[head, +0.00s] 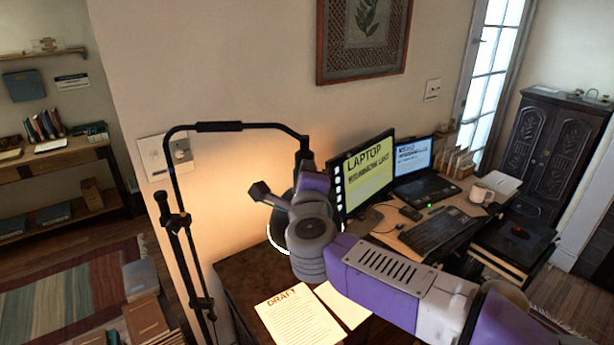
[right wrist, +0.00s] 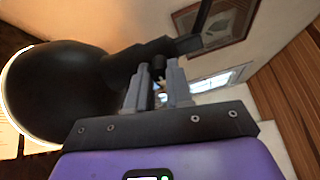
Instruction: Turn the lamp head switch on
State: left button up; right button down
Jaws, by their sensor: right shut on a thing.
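A black lamp with a thin jointed arm (head: 215,127) hangs over the dark desk. Its dark round head (head: 280,222) is mostly hidden behind my right wrist in the head view. In the right wrist view the lamp head (right wrist: 62,90) fills the left side, with a bright rim. Warm light falls on the wall and papers. My right gripper (right wrist: 160,85) is shut on a small dark switch (right wrist: 158,66) at the neck of the lamp head. The switch's position is hard to read between the fingers. My left gripper is not in view.
Printed papers (head: 300,318) lie on the desk below the lamp. A monitor (head: 363,172), an open laptop (head: 425,180), a keyboard (head: 440,232) and a mug (head: 480,193) stand to the right. A wall switch plate (head: 155,157) is behind the lamp arm.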

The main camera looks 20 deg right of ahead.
jog(key=shift+r, duration=0.25)
jog(key=c, duration=1.3)
grip_release()
jog(key=shift+o, duration=1.4)
jog(key=shift+f, duration=0.1)
jog(key=shift+s, duration=0.1)
jog(key=v, duration=0.7)
jog(key=shift+s, duration=0.2)
